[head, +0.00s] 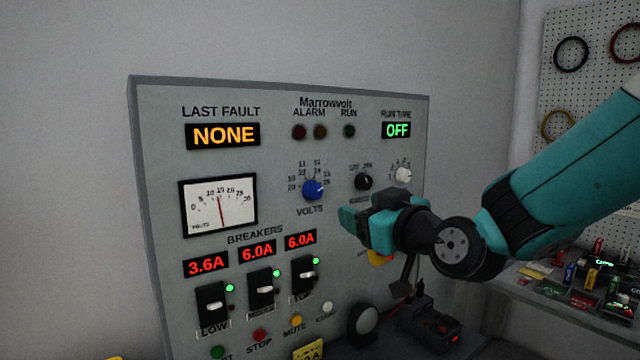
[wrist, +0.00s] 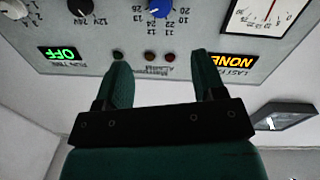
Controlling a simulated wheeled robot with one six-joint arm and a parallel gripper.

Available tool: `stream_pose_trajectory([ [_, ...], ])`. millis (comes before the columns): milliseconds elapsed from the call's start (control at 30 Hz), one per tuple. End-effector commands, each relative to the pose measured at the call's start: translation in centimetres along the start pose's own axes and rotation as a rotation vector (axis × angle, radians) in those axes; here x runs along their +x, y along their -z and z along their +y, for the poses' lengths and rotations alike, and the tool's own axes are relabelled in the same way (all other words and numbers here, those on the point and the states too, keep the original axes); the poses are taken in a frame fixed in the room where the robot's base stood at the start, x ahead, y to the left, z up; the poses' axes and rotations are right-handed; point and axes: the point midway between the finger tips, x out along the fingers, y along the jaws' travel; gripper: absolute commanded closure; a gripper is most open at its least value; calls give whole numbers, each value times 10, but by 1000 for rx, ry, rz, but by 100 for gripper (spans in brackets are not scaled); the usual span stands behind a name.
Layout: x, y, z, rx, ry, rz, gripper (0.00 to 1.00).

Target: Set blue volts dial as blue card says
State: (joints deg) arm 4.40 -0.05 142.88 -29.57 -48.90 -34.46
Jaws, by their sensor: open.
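The blue volts dial (head: 313,188) is a round knob on the grey panel, with small numbers around it and VOLTS printed below. Its white mark seems to point to the right; I cannot read the exact number. In the upside-down wrist view the blue dial (wrist: 160,9) is at the top edge, partly cut off. My gripper (head: 354,222) is open and empty, in front of the panel, lower right of the dial and apart from it. In the wrist view my gripper (wrist: 160,62) shows two spread green fingers. I cannot make out a blue card in either view.
On the panel (head: 150,200), a black knob (head: 363,182) and a white knob (head: 403,175) sit right of the dial. A needle meter (head: 218,205) is at left, with several breaker switches (head: 262,290) below. A cluttered bench (head: 520,285) stands at right.

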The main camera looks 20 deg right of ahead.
Motion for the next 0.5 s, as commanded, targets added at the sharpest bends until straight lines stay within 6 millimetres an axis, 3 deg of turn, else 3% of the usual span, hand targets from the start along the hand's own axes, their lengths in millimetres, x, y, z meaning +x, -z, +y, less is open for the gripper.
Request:
stream_pose_trajectory([
  [500, 111, 5, 0, 1, 3, -1, 37],
])
